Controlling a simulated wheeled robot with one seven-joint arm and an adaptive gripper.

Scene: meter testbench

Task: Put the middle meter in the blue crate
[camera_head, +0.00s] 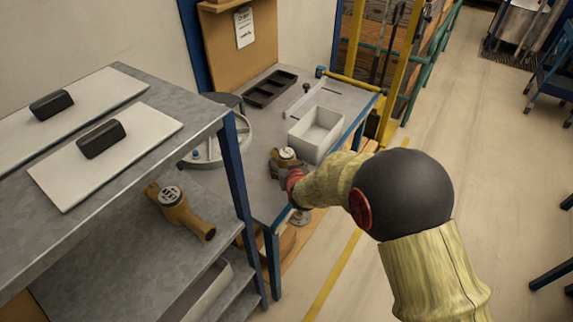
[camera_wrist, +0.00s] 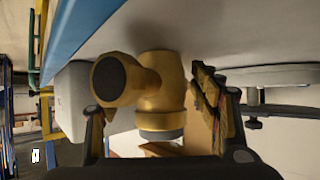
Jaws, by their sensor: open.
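A brass meter (camera_head: 287,153) with a pale round dial stands on the grey bench, right at my gripper (camera_head: 284,168). In the wrist view the brass meter (camera_wrist: 160,85) fills the space between the two spread fingers of my gripper (camera_wrist: 150,95). The right finger is very close to its body; I cannot tell if it touches. The left finger stands apart from it. Another brass meter (camera_head: 175,205) lies on the lower shelf at the left. I see no blue crate in either view; the open box on the bench (camera_head: 302,140) is white.
A black compartment tray (camera_head: 270,89) lies at the back of the bench. A grey round basin (camera_head: 247,135) stands left of the meter. The white box also shows in the wrist view (camera_wrist: 72,100). Blue posts (camera_head: 234,165) carry the shelf at left.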

